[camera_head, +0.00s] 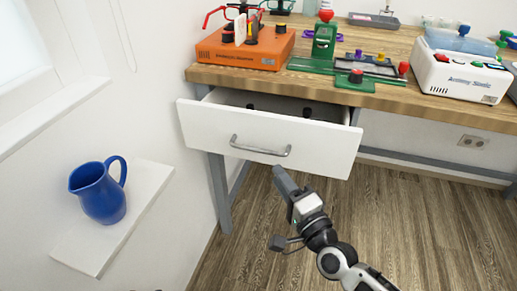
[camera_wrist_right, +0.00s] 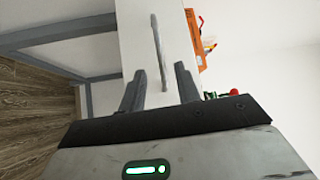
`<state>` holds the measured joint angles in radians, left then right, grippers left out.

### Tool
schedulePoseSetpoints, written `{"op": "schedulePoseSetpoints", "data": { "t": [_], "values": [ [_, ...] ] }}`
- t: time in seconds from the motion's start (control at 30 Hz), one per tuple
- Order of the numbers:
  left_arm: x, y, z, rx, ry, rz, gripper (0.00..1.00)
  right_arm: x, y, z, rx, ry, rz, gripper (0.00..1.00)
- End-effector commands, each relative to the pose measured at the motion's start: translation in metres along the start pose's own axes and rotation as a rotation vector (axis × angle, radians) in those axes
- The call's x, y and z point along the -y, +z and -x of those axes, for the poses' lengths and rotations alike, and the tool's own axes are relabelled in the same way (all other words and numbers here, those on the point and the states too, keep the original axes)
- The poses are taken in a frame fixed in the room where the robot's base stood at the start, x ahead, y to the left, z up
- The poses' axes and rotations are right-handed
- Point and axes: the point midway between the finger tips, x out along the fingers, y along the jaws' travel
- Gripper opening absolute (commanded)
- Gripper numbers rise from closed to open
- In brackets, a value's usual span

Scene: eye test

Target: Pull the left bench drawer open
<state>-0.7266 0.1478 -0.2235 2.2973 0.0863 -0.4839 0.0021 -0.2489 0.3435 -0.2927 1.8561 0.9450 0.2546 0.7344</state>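The white left bench drawer (camera_head: 200,127) stands pulled out from under the wooden bench, its inside showing behind the front panel. Its grey bar handle (camera_head: 260,147) is on the front panel. My right gripper (camera_head: 284,180) is just below and in front of the handle, apart from it. In the right wrist view, my right gripper (camera_wrist_right: 159,72) is open, with a gap between its two dark fingers. The handle (camera_wrist_right: 160,50) lies just beyond the fingertips, in line with the gap. My left gripper is not in view.
The bench top (camera_head: 345,92) carries an orange box (camera_head: 245,47), a green device (camera_head: 324,42) and a white machine (camera_head: 460,75). A blue jug (camera_head: 98,193) stands on a white wall shelf (camera_head: 145,190) at left. A grey bench leg (camera_head: 219,190) stands below the drawer. The floor in front is clear.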

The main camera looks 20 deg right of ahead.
Motion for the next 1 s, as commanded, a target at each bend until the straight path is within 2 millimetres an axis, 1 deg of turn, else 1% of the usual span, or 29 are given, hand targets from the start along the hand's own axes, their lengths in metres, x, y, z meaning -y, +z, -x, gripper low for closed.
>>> {"op": "schedulePoseSetpoints", "data": {
  "t": [0.03,0.2,0.4,0.5,0.6,0.9,0.93,0.97,1.0],
  "values": [
    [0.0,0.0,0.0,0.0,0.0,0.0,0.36,0.001,-0.001,-0.013,-0.003,-0.003,-0.002,0.33],
    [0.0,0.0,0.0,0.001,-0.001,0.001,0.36,0.001,0.0,-0.05,-0.001,-0.003,0.0,0.33],
    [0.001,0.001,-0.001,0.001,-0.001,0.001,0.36,0.0,0.0,-0.084,0.001,-0.001,0.001,0.33],
    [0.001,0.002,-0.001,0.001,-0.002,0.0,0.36,0.0,0.0,-0.094,0.001,0.0,0.002,0.33],
    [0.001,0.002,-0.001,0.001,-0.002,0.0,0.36,-0.001,0.0,-0.1,0.001,0.001,0.002,0.33],
    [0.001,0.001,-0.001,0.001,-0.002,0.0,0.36,-0.001,0.001,-0.102,0.001,0.002,0.002,0.33],
    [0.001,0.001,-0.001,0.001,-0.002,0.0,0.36,-0.001,0.001,-0.102,0.001,0.001,0.002,0.3],
    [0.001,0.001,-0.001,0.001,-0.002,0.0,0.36,-0.001,0.001,-0.102,0.001,0.002,0.002,0.21],
    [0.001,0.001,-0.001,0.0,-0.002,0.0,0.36,-0.001,0.001,-0.102,0.001,0.001,0.002,0.1]
  ]
}}
